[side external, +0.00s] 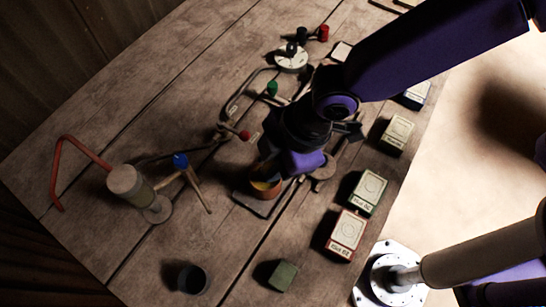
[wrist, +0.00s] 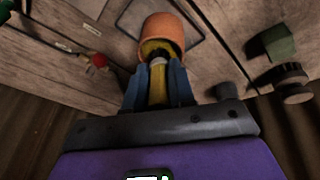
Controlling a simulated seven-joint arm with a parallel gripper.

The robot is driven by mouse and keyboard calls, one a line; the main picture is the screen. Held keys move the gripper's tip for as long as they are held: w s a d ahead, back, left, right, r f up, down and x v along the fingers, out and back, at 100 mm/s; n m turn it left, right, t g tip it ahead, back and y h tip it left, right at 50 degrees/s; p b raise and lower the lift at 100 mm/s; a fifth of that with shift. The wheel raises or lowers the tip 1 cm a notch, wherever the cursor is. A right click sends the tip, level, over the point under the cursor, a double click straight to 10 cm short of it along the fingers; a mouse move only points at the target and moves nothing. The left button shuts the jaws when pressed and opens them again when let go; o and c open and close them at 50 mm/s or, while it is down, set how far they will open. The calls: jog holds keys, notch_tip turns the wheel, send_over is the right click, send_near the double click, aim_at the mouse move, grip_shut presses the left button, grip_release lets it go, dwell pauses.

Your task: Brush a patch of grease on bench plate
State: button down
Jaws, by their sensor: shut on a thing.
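My gripper (wrist: 158,88) is shut on a yellow handle (wrist: 157,88) between its blue fingers in the wrist view. The orange cup also shows in the side view (side external: 266,190), beneath my gripper. A flat dark-edged plate (side external: 262,207), probably the bench plate, lies under or behind the cup and is partly covered. I cannot make out a grease patch.
Labelled boxes (side external: 347,231) line the right edge of the wooden bench (side external: 215,235). The lower middle is mostly clear.

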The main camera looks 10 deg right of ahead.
jog(key=shift+f, duration=0.5)
dwell(0.4)
jog(key=shift+r, duration=0.1)
dwell(0.4)
jog(key=shift+r, duration=3.45)
jog(key=shift+w, duration=0.1)
jog(key=w+d+m+t+h, duration=0.1)
jog(key=w+d+m, duration=0.4)
jog(key=w+d, duration=0.5)
jog(key=w+d+m+t+h, duration=0.15)
jog(key=w+d+m, duration=0.4)
jog(key=d, duration=0.85)
jog(key=w+d+f+m+h, duration=0.1)
jog(key=d+m+h, duration=0.2)
jog(key=d+m, duration=0.6)
jog(key=d, duration=1.5)
jog(key=shift+w+d+f+m, duration=0.15)
jog(key=shift+w+m, duration=0.15)
jog(key=shift+m, duration=0.05)
